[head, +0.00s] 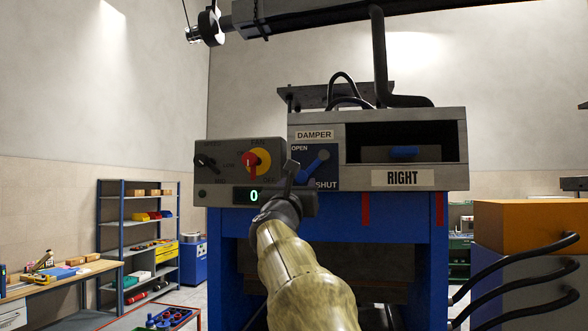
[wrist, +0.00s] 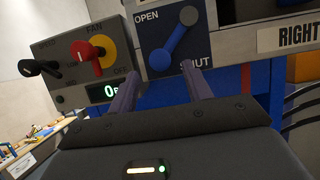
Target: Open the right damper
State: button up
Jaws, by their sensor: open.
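The right damper's panel is dark blue, with DAMPER above it and the words OPEN at upper left and SHUT at lower right. Its blue lever (head: 315,164) slants from a grey round end at upper right to a thick blue knob at lower left. The lever also shows whole in the wrist view (wrist: 174,40). My gripper (wrist: 161,73) is open, its two fingers pointing at the panel just below the knob. The knob appears in line with the gap between the fingertips. I see no contact. In the head view, my gripper (head: 291,172) hides the knob's lower part.
The grey control box (head: 228,173) with a red-and-yellow FAN knob (head: 256,162) stands close at left. The housing marked RIGHT (head: 402,178) is at right, above the blue press frame (head: 427,240). An orange-topped cabinet (head: 525,225) with black hoses stands farther right.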

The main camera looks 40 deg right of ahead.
aim_at(300, 179)
jog(key=p+x, duration=0.2)
jog(key=x, duration=0.2)
jog(key=shift+c, duration=0.4)
grip_shut()
